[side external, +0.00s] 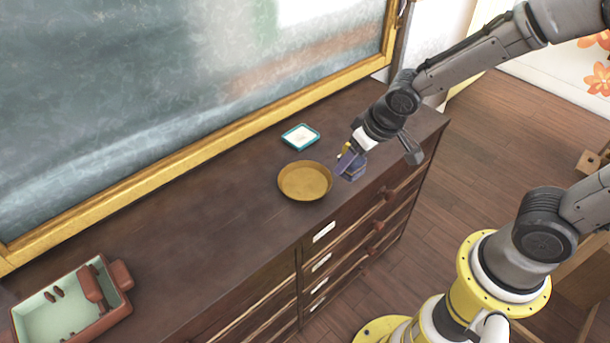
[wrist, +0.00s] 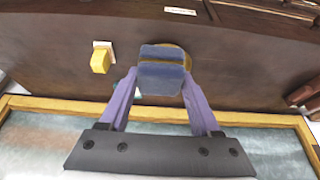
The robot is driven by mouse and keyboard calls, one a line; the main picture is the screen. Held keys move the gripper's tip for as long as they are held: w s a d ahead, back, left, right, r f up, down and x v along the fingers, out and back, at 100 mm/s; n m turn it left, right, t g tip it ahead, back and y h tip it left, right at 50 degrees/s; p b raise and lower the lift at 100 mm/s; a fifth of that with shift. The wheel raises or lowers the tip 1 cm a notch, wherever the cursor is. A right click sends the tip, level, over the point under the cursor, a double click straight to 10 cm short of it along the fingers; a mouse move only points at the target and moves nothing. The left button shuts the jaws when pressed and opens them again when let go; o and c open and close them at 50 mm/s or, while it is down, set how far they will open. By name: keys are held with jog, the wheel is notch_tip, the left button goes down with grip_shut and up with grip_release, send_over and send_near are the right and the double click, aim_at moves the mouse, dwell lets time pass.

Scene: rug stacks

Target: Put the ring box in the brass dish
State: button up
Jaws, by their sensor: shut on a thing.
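The ring box (side external: 353,168) is a small dark blue box, just right of the brass dish in the side view. It fills the space between the fingers in the wrist view (wrist: 161,72). My gripper (side external: 350,157) is shut on it, with purple fingers at its two sides in the wrist view (wrist: 160,78). The brass dish (side external: 305,182) is round, shallow and empty on the dark wooden chest. In the wrist view the box hides most of the dish, leaving a gold edge (wrist: 187,58). The box's exact height above the chest top is unclear.
A small teal-rimmed square tray (side external: 300,136) lies behind the dish. A pale green box with red-brown parts (side external: 65,305) stands at the chest's far left. A gold-framed mirror or panel (side external: 150,180) rises along the back. The chest top between is clear.

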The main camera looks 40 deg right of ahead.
jog(key=w+f, duration=0.2)
jog(key=w, duration=0.2)
jog(key=w+a+f, duration=0.1)
jog(key=w+f, duration=0.5)
jog(key=w, duration=0.1)
jog(key=shift+w+a+f, duration=0.1)
jog(key=shift+w+a, duration=0.2)
jog(key=shift+w+f, duration=0.5)
jog(key=shift+f, duration=0.05)
jog(key=shift+w+f, duration=0.1)
jog(key=shift+f, duration=1.55)
jog(key=shift+a+f, duration=0.1)
jog(key=shift+f, duration=0.1)
jog(key=o, duration=1.4)
jog(key=shift+r, duration=0.15)
jog(key=v, duration=1.2)
jog(key=shift+r, duration=0.2)
